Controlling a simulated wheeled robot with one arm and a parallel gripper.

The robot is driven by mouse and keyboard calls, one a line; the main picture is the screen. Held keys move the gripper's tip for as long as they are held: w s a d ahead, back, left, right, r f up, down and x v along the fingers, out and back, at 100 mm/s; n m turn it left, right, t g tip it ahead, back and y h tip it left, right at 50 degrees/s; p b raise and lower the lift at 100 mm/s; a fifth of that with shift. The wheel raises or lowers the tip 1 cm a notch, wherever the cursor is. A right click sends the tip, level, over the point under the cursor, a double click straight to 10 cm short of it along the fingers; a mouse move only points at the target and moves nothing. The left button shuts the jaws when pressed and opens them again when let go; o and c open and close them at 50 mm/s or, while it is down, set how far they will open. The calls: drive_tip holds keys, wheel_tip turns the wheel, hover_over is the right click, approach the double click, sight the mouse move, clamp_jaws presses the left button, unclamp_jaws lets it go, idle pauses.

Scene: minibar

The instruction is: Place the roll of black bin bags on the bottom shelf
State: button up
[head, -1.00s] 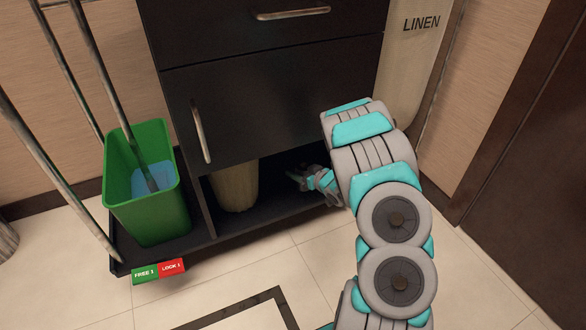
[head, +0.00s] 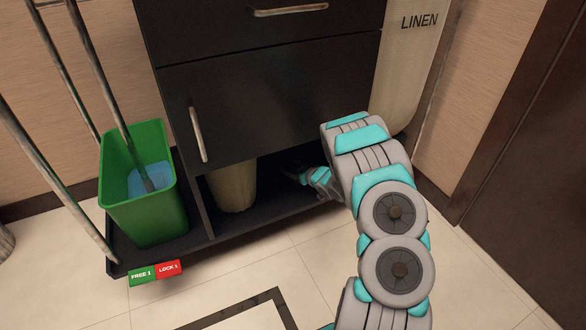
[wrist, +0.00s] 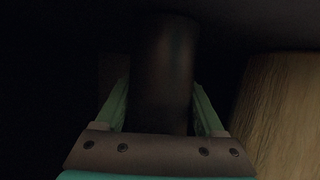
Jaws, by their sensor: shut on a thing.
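My gripper (head: 304,174) reaches into the dark open compartment under the black cabinet, above the bottom shelf (head: 270,212). In the wrist view, my gripper (wrist: 162,110) is shut on the roll of black bin bags (wrist: 165,70), a dark cylinder held between the two greenish fingers. The roll is hard to make out in the head view, lost in shadow. I cannot tell whether it touches the shelf.
A tan cylindrical thing (head: 234,187) stands on the shelf left of my gripper; its side (wrist: 280,115) fills the right of the wrist view. A green bucket (head: 150,215) with poles stands further left. The cabinet door (head: 270,110) is just above my wrist.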

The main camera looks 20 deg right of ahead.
drive_tip(key=shift+f, duration=0.15)
drive_tip(key=o, duration=1.6)
drive_tip(key=shift+c, duration=0.2)
